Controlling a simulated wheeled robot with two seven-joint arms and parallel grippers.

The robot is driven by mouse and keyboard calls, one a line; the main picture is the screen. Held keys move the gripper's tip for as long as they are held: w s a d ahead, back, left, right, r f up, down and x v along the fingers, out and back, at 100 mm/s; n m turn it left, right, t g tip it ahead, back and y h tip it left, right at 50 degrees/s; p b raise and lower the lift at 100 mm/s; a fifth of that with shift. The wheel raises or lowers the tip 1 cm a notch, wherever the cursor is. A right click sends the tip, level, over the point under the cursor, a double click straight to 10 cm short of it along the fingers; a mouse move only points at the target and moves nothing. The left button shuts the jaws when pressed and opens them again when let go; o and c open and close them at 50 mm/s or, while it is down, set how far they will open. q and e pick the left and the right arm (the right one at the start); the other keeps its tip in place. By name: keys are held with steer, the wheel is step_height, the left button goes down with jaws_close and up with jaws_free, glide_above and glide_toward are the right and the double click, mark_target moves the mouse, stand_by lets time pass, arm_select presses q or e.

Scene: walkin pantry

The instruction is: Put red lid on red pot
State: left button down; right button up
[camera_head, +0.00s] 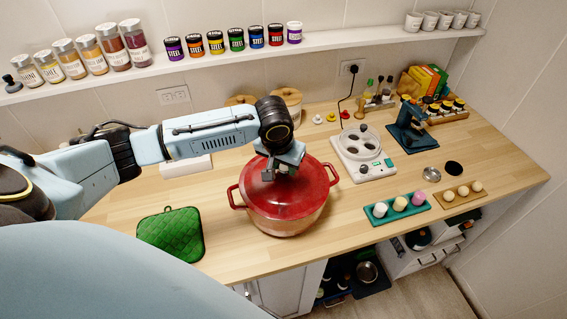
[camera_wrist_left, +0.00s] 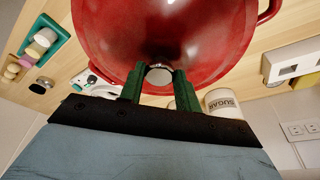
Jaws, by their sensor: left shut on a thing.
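The red pot (camera_head: 287,224) stands on the wooden counter, with a loop handle at its left and another at its right. The glossy red lid (camera_head: 308,183) covers the pot's opening and looks roughly level with the rim; I cannot tell if a small gap is left. My left gripper (camera_head: 283,170) reaches down over the lid's middle. In the left wrist view its green fingers are shut on the lid's silvery knob (camera_wrist_left: 160,75), with the red lid (camera_wrist_left: 165,30) beyond. My right gripper is out of view.
A green pot holder (camera_head: 171,233) lies left of the pot. A teal tray (camera_head: 397,209) is at the front right. A jar shelf (camera_head: 340,32) runs along the wall.

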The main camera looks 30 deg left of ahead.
arm_select(q)
steer(key=shift+w+r, duration=0.1)
steer(key=c, duration=0.9)
jaws_free()
steer(key=shift+s+f, duration=0.2)
steer(key=v, duration=1.3)
steer(key=shift+d+r+b, duration=0.1)
steer(key=shift+r+b, duration=0.25)
steer(key=shift+b, duration=0.05)
